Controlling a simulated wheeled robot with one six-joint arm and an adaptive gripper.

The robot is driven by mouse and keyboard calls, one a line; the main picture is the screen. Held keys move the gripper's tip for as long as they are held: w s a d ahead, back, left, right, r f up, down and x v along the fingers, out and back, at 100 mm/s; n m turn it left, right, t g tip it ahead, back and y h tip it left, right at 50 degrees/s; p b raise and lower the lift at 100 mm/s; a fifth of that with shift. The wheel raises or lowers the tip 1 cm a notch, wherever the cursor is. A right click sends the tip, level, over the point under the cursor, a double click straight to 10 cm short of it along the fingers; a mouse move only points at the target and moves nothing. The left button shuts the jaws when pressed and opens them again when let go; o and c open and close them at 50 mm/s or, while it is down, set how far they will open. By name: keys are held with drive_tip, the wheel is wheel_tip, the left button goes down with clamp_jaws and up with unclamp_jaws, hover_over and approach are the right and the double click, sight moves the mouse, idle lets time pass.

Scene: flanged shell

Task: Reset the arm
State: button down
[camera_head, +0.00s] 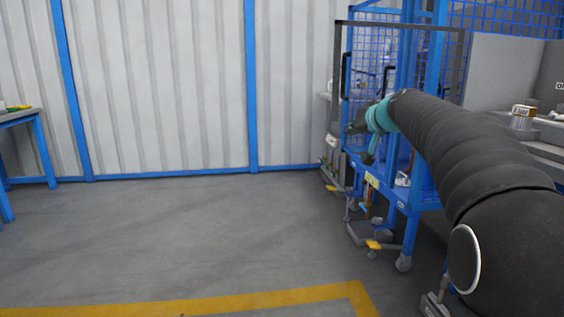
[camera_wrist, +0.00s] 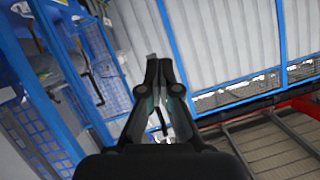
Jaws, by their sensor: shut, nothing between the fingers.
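My arm reaches in from the right of the head view, in front of a blue mesh-walled frame. The far end of the arm, with teal parts, is by the left side of that frame, and the fingers are hard to make out there. In the wrist view my gripper (camera_wrist: 158,62) is shut, with the fingertips together and nothing held. Behind it the tilted view shows the corrugated wall and blue posts.
The blue mesh frame (camera_head: 405,195) stands on casters close to my arm. A blue table (camera_head: 42,150) is at the far left. A corrugated wall (camera_head: 160,90) closes the back. The grey floor (camera_head: 180,235) in the middle is clear, with a yellow line (camera_head: 230,303) in front.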

drive_tip(key=s+a+f+m+g+h+p, duration=0.1)
drive_tip(key=s+a+f+g, duration=0.15)
drive_tip(key=s+f, duration=0.7)
drive_tip(key=s+a+f+g+h+p, duration=0.1)
drive_tip(key=s+f+g, duration=0.4)
drive_tip(key=s, duration=0.7)
drive_tip(key=s+f+p, duration=0.1)
drive_tip(key=s+f, duration=0.2)
drive_tip(key=s, duration=0.9)
drive_tip(key=s+f+n+h+p, duration=0.1)
drive_tip(key=s+f+p, duration=0.1)
drive_tip(key=s, duration=0.9)
drive_tip(key=shift+s+a+f+n+h, duration=0.3)
drive_tip(key=shift+s+f, duration=0.1)
drive_tip(key=shift+f, duration=0.1)
drive_tip(key=shift+a, duration=0.1)
